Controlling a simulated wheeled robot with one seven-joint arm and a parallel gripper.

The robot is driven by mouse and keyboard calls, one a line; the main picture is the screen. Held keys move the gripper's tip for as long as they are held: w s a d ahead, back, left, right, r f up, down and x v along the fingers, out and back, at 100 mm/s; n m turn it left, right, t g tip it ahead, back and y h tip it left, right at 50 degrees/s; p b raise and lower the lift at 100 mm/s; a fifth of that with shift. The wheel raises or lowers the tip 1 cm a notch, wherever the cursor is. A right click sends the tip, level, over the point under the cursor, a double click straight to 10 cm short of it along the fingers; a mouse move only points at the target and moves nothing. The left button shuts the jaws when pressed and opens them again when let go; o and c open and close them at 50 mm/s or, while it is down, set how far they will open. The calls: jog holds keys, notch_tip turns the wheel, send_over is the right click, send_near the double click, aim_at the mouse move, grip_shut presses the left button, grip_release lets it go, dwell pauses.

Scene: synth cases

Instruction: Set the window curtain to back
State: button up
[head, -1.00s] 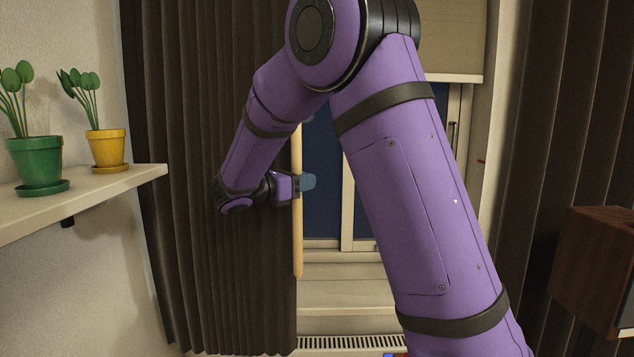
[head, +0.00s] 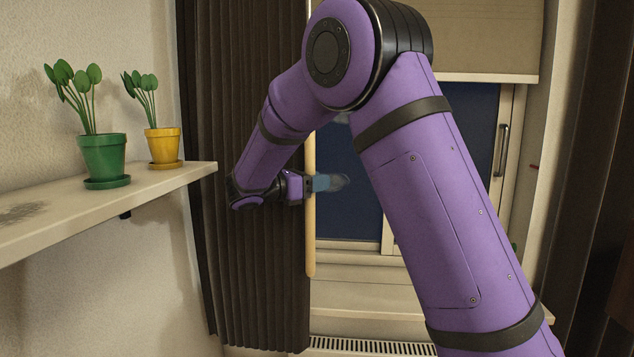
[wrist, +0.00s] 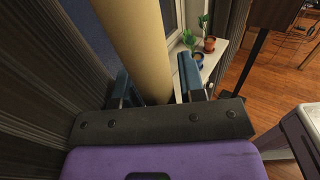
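The dark pleated curtain (head: 235,150) hangs on the left side of the window (head: 350,190), gathered in narrow folds. A pale wooden rod (head: 311,240) hangs upright at its right edge. My gripper (head: 325,183) is at mid-height on the rod, reaching across the curtain from the left. In the wrist view the rod (wrist: 133,35) passes between the two blue fingertips of my gripper (wrist: 156,85). The fingers look spread, with a small gap showing beside the rod. My upper arm hides part of the window.
A shelf (head: 120,205) on the left wall holds a green pot (head: 103,157) and a yellow pot (head: 163,147) with plants, close to the curtain. A blind (head: 490,40) covers the window's top. Another dark curtain (head: 585,150) hangs at right.

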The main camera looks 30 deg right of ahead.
aim_at(307, 167)
jog(key=shift+r, duration=0.1)
jog(key=r, duration=0.3)
jog(key=shift+s+r, duration=0.25)
jog(key=o, duration=0.8)
jog(key=s, duration=0.5)
jog(key=shift+s+a, duration=0.25)
jog(key=shift+a, duration=0.1)
jog(key=s, duration=0.1)
jog(key=s+a, duration=0.1)
jog(key=s, duration=0.1)
jog(key=s+r, duration=0.1)
jog(key=shift+s+a, duration=0.15)
jog(key=shift+s, duration=0.15)
jog(key=c, duration=0.8)
jog(key=shift+s+a+r, duration=0.1)
jog(key=shift+s, duration=1.25)
jog(key=shift+s+a+r, duration=0.1)
jog(key=shift+s, duration=1.2)
